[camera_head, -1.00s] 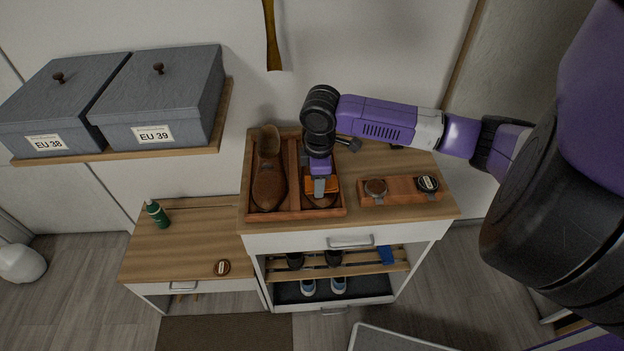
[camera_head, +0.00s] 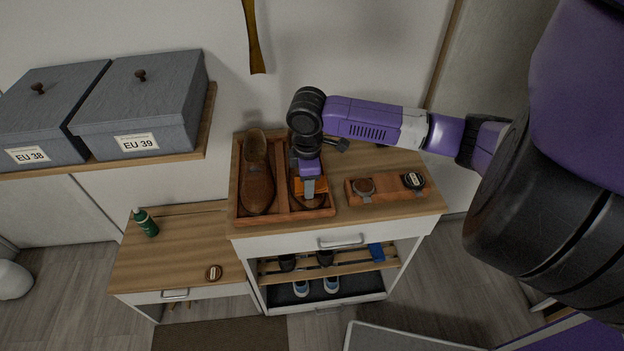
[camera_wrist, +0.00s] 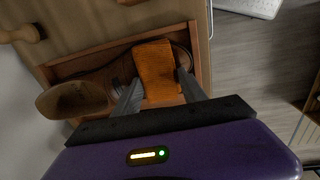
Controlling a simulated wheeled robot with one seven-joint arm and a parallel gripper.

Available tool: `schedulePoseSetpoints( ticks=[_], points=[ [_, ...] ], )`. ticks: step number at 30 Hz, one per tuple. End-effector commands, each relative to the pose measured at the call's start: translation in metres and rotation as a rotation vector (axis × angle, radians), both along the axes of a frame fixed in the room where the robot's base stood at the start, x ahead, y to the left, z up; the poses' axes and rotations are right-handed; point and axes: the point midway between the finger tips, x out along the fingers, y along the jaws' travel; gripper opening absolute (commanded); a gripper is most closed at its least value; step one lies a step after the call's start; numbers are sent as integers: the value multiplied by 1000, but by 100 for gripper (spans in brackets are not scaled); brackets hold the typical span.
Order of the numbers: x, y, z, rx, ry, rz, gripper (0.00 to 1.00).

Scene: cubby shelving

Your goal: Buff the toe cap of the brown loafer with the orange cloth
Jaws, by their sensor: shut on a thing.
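The orange cloth (camera_wrist: 157,68) is a folded, ribbed-looking pad held between the two fingers of my gripper (camera_wrist: 162,90). It also shows in the head view (camera_head: 322,185), partly hidden by the gripper (camera_head: 308,188). The cloth lies over the front part of a brown loafer (camera_wrist: 76,99); whether it presses on the toe cap I cannot tell. That loafer's toe (camera_head: 304,203) shows below the gripper in the head view. The other brown shoe (camera_head: 258,187) lies in the left compartment of the wooden tray (camera_head: 278,216).
A wooden holder (camera_head: 384,196) with two round tins stands right of the tray. Grey boxes (camera_head: 143,100) sit on a wall shelf. A shoehorn (camera_head: 253,40) hangs behind.

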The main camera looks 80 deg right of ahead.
Motion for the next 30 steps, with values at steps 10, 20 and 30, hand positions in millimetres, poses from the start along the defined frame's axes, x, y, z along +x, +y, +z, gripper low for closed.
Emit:
schedulePoseSetpoints(
  ticks=[10, 20, 30],
  points=[
    [7, 3, 0, 0, -1, 0, 17],
    [6, 4, 18, 1, -2, 0, 17],
    [5, 7, 49, 0, -1, -1, 17]
  ],
)
